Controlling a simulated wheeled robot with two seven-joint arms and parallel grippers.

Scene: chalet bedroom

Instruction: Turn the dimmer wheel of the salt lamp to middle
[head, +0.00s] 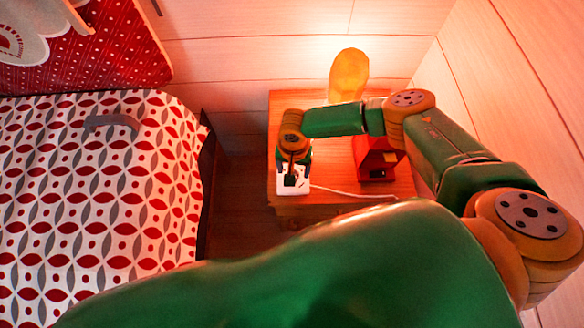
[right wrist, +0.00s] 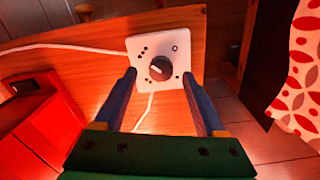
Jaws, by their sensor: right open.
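The salt lamp (head: 348,76) glows orange at the back of the wooden nightstand (head: 284,108). The white dimmer plate (head: 291,187) lies at the nightstand's front left corner, with a cord running from it. In the right wrist view, the dark round dimmer wheel (right wrist: 160,68) sits in the middle of the white plate, with dots on one side and a ring mark on the other. My right gripper (right wrist: 162,75) is open over the plate, one finger on each side of the wheel; I cannot tell whether they touch it. My left gripper is not in view.
A red box-like object (head: 378,158) stands on the nightstand right of the dimmer. A bed with a red, white and grey patterned cover (head: 100,200) is at the left, with a grey curved item (head: 114,122) on it. Wooden walls close in behind and at right.

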